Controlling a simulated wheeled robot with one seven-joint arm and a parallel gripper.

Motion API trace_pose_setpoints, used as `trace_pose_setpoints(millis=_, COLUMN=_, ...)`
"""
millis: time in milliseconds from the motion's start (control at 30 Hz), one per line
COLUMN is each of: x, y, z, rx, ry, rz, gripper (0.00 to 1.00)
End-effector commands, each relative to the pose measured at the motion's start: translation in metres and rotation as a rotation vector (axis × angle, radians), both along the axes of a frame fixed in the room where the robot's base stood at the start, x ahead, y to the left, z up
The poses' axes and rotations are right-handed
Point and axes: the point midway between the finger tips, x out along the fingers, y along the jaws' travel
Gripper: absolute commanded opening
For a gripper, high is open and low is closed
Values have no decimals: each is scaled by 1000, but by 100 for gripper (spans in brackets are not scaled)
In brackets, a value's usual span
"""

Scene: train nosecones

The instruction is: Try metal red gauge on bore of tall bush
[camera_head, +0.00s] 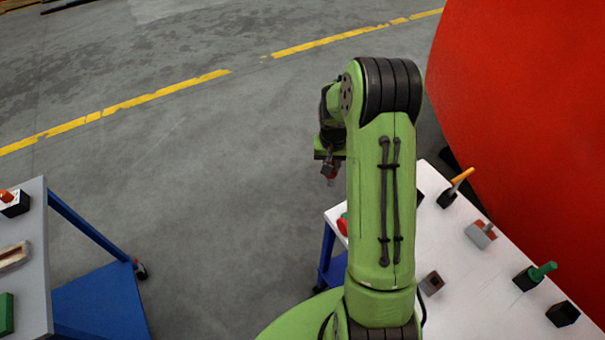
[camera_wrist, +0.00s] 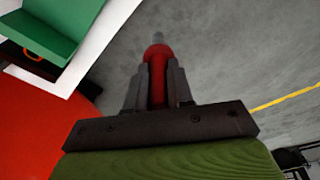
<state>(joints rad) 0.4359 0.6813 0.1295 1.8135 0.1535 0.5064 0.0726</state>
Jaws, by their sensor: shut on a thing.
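My gripper (camera_wrist: 158,78) is shut on a red gauge (camera_wrist: 156,88) with a grey metal tip that points away from the fingers. In the head view my gripper (camera_head: 330,160) is partly hidden behind my green arm, and a bit of the red gauge (camera_head: 332,174) shows below it, over open floor just left of the white table (camera_head: 470,290). A small brown-grey block with a dark opening (camera_head: 432,283) stands on that table. I cannot tell whether it is the tall bush, and no other bush is clear.
The white table also holds an orange-handled tool (camera_head: 462,176), a grey and red block (camera_head: 481,234), a green-handled piece (camera_head: 541,272) and a black block (camera_head: 563,314). A big red body (camera_head: 530,100) rises behind it. A blue cart (camera_head: 100,290) stands at left; floor between is clear.

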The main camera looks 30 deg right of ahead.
Motion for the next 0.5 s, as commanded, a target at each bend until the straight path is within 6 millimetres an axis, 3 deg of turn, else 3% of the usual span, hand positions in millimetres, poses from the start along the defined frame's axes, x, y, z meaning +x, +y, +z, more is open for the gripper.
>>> trace_pose_setpoints(millis=100, x=-22, y=-60, z=14, rx=-3, ry=-8, rz=-195, gripper=0)
trace_pose_setpoints(millis=300, x=-79, y=-145, z=45, rx=5, ry=-20, rz=-527, gripper=0)
trace_pose_setpoints(millis=500, x=-116, y=-180, z=62, rx=14, ry=-27, rz=-701, gripper=0)
